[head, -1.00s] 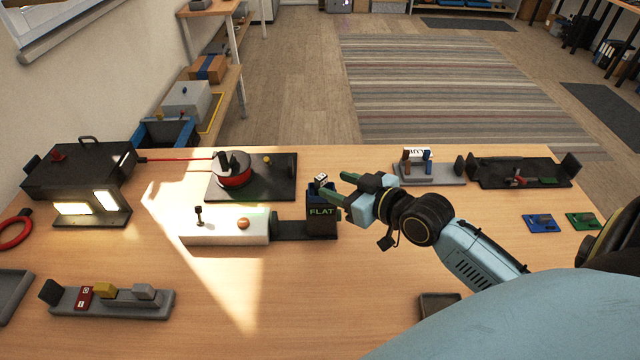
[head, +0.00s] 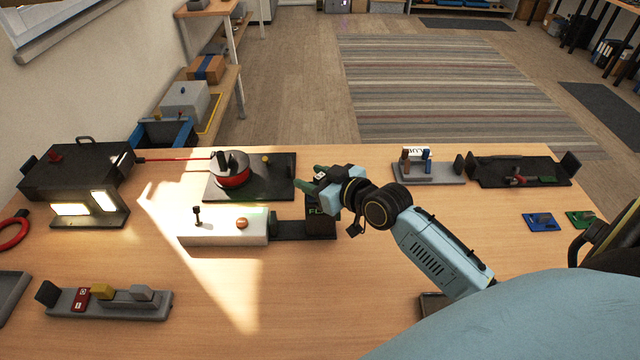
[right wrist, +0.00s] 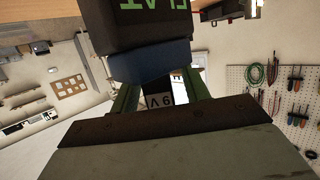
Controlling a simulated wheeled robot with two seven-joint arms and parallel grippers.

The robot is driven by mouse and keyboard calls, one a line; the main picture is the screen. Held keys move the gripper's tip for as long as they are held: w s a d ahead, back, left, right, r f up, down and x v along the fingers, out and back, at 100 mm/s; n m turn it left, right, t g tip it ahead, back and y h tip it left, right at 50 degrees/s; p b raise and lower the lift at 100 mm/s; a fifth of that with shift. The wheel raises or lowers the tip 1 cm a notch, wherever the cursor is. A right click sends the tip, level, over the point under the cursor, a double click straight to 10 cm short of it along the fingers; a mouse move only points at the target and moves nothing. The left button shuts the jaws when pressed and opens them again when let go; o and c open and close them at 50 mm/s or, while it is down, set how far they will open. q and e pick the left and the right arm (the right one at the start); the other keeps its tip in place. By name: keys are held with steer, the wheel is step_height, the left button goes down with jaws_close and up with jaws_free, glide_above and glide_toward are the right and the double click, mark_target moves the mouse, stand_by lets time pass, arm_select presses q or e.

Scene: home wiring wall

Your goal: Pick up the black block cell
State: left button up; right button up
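The black block cell (right wrist: 159,101), marked 9V, shows between my right gripper's fingers in the right wrist view. It is by the blue rim (right wrist: 152,63) of a dark holder (right wrist: 148,22) with green FLAT lettering. In the head view the holder (head: 318,228) stands at the right end of a black base, and my gripper hides its top and the cell. My right gripper (head: 308,180) is over the holder; its green fingers also show in the right wrist view (right wrist: 160,92). They look open, with a gap beside the cell. My left gripper is not in view.
A white switch box (head: 222,228) adjoins the holder's base on the left. A red spool (head: 232,176) on a dark plate stands behind. A grey stand (head: 430,172) with blue and brown pieces is to the right. The front middle of the table is clear.

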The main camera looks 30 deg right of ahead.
jaws_close()
step_height(320, 180, up, 10)
steer(key=p, duration=0.2)
steer(key=s+a+m+h+b, duration=0.1)
steer(key=s+a+m+h, duration=0.1)
steer(key=s+a, duration=0.4)
steer(key=shift+s+a+f+m+h, duration=0.2)
steer(key=shift+a+m+h, duration=0.3)
steer(key=shift+a, duration=0.8)
